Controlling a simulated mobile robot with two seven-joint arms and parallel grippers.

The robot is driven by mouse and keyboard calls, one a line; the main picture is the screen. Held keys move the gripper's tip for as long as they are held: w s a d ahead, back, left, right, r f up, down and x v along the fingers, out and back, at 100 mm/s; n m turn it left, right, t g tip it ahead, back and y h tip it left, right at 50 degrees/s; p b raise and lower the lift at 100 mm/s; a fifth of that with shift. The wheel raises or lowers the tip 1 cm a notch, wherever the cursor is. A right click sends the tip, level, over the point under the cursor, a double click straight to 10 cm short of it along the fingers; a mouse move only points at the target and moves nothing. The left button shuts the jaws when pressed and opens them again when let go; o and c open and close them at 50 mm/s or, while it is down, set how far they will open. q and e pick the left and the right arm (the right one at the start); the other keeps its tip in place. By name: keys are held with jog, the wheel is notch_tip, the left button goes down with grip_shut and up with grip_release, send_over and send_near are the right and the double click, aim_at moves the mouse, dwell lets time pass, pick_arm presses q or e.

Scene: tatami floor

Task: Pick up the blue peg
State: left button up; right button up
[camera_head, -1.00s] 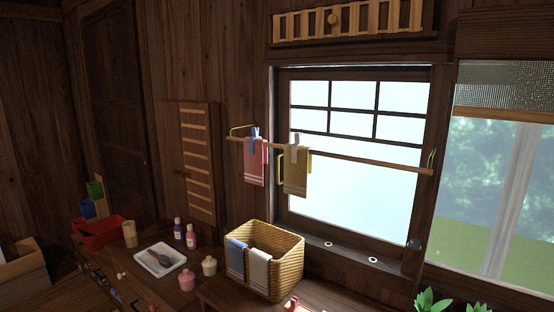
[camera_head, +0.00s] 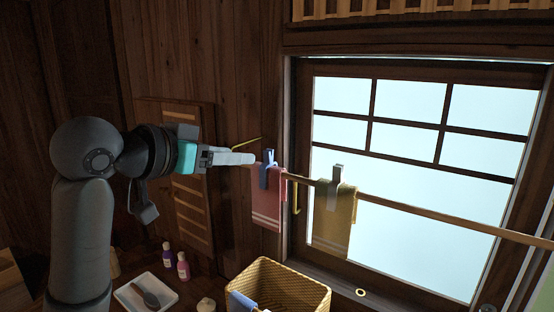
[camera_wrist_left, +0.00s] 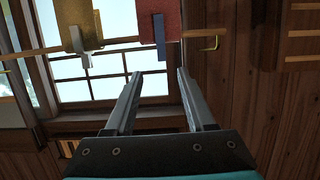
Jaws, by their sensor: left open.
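The blue peg (camera_head: 267,172) is clipped over a red towel (camera_head: 268,212) that hangs from a wooden rod (camera_head: 420,209) in front of the window. My left gripper (camera_head: 252,158) is just left of the peg in the head view, pointing at it. In the left wrist view the gripper (camera_wrist_left: 159,74) is open and empty. There the blue peg (camera_wrist_left: 159,36) appears beyond the fingertips, roughly in line with the gap, and not between the fingers. The right gripper is not in view.
A grey peg (camera_head: 334,187) holds an olive towel (camera_head: 333,222) farther right on the rod. A brass bracket (camera_wrist_left: 212,43) holds the rod near the peg. Below are a wicker basket (camera_head: 297,285), a white tray (camera_head: 163,287) and small bottles (camera_head: 183,266). The window (camera_head: 400,185) stands behind.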

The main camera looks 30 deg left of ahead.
aim_at(266, 153)
pick_arm(q)
jog(key=x, duration=0.9)
jog(key=shift+w+d, duration=0.1)
jog(key=p+x, duration=0.1)
jog(key=x, duration=0.3)
jog(key=shift+w+a+r, duration=0.15)
jog(key=shift+a, duration=0.05)
jog(key=shift+w+f, duration=0.25)
jog(key=shift+w, duration=0.4)
grip_shut()
